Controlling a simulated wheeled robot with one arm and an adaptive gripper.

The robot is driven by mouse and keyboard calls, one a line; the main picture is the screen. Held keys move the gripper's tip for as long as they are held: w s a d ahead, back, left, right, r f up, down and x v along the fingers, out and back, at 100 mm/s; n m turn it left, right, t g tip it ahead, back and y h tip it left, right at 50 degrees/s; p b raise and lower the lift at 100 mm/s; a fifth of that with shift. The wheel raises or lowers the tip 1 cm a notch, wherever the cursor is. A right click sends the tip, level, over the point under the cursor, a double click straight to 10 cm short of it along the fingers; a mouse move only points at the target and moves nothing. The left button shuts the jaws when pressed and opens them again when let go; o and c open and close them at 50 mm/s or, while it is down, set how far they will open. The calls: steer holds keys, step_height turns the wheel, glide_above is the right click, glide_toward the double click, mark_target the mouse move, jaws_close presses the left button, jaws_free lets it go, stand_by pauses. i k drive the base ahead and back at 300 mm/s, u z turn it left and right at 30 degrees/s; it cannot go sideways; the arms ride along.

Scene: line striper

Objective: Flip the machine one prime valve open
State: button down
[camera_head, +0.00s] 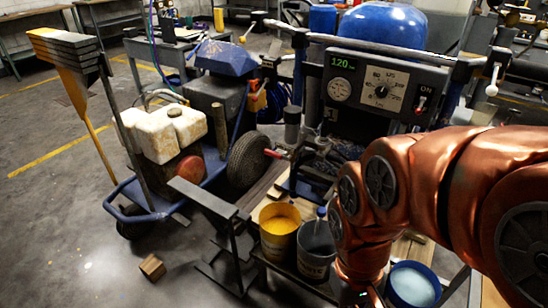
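The striper machine has a dark control panel (378,85) with a green display reading 120, a round gauge, a dial and a red switch marked ON. A pale mark like a "1" shows below the panel's left side. A small red lever (275,154) sticks out to the left at the machine's lower left, next to the wheel. It looks like a valve handle, but I cannot tell for sure that it is the prime valve or how it is set. My copper arm reaches in from the right and bends down in front of the machine. My gripper is not visible.
A yellow paint bucket (279,227), a grey bucket (316,248) and a bucket of pale liquid (412,284) stand below the machine. A blue cart (160,190) with a dirty white tank (165,130) is at left. A small wooden block (152,267) lies on open floor.

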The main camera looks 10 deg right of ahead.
mark_target(272, 153)
steer(key=k, duration=0.6)
steer(key=u, duration=0.85)
steer(key=i, duration=1)
steer(key=u, duration=0.55)
